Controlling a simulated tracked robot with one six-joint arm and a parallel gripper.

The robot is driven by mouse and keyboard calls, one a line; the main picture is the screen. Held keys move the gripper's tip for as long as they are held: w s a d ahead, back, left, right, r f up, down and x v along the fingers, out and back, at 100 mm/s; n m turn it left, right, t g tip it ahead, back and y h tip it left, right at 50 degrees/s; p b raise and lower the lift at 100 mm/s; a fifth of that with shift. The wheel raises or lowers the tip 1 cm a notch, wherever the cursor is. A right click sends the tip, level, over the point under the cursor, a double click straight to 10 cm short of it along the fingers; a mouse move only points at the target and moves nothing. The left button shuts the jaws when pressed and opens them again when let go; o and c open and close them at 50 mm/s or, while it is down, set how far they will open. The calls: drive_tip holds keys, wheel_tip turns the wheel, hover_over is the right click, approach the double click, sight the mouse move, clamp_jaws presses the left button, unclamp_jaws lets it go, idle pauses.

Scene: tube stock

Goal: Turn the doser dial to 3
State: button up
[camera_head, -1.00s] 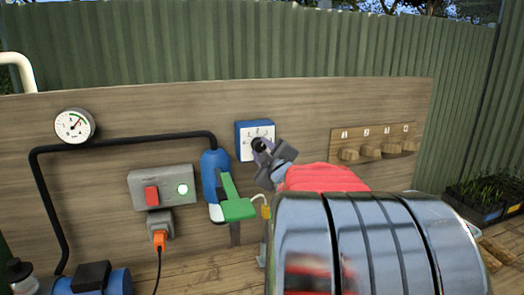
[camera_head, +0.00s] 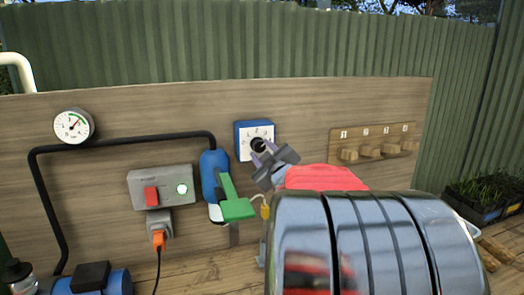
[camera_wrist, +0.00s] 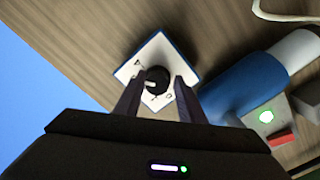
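The doser is a blue box with a white dial face (camera_head: 245,140) on the wooden panel, and it also shows in the wrist view (camera_wrist: 150,57). Its round black dial knob (camera_head: 257,144) carries a pale mark in the wrist view (camera_wrist: 153,81). My gripper (camera_head: 265,153) is just in front of the knob at its lower right. In the wrist view my gripper's (camera_wrist: 160,82) two fingers are apart, one on each side of the knob, with a gap at the right finger. The scale figures are too small and partly covered to read.
A blue valve with a green handle (camera_head: 236,208) is close by at the lower left. A grey switch box (camera_head: 165,186) with a red switch and green lamp is further left. A rack with wooden pegs (camera_head: 373,147) is at the right.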

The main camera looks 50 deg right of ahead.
drive_tip(key=shift+o, duration=1.2)
drive_tip(key=shift+w+r, duration=0.1)
drive_tip(key=shift+r, duration=0.15)
drive_tip(key=shift+a, duration=0.15)
drive_tip(key=shift+s+a, duration=0.1)
drive_tip(key=shift+s, duration=0.2)
drive_tip(key=v, duration=1.3)
drive_tip(key=shift+f, duration=0.15)
drive_tip(key=m, duration=0.6)
drive_tip(key=shift+w+m, duration=0.1)
drive_tip(key=shift+m, duration=0.2)
drive_tip(key=shift+x, duration=6.95)
